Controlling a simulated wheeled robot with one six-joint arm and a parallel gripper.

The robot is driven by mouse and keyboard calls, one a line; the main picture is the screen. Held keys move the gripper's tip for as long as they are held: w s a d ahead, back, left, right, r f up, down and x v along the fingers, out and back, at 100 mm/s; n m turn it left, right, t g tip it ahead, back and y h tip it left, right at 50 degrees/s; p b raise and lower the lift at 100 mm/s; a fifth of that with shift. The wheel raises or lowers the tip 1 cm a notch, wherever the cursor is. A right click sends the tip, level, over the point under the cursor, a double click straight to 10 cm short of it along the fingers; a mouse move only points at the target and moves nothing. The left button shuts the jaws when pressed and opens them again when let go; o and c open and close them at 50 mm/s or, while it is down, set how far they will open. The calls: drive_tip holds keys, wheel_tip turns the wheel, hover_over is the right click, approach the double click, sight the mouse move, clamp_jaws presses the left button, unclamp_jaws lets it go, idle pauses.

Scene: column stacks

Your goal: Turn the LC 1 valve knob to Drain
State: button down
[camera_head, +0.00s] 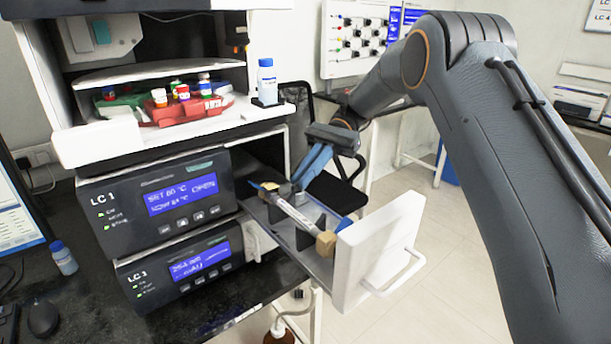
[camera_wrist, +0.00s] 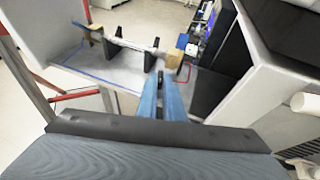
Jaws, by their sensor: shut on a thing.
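My gripper (camera_head: 304,182) has its blue fingers pointing down into the open drawer (camera_head: 318,268) of the upper unit, labelled LC 1 (camera_head: 150,195). In the wrist view the fingers (camera_wrist: 164,88) are close together with a small dark piece between their tips, which looks like the valve knob (camera_wrist: 160,79). The knob's markings and pointer are too small or hidden to read. A silver column (camera_head: 298,215) with brass-coloured ends lies in dark clips in the drawer, close to my fingertips. It also shows in the wrist view (camera_wrist: 132,44).
The white drawer front (camera_head: 378,252) with its handle sticks out into the room. A second unit (camera_head: 180,268) sits below LC 1. A red tray (camera_head: 185,108) of vials and a blue-capped bottle (camera_head: 267,80) stand above. A chair (camera_head: 335,155) stands behind the drawer.

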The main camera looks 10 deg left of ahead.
drive_tip(key=shift+r, duration=0.1)
drive_tip(key=c, duration=1.9)
unclamp_jaws()
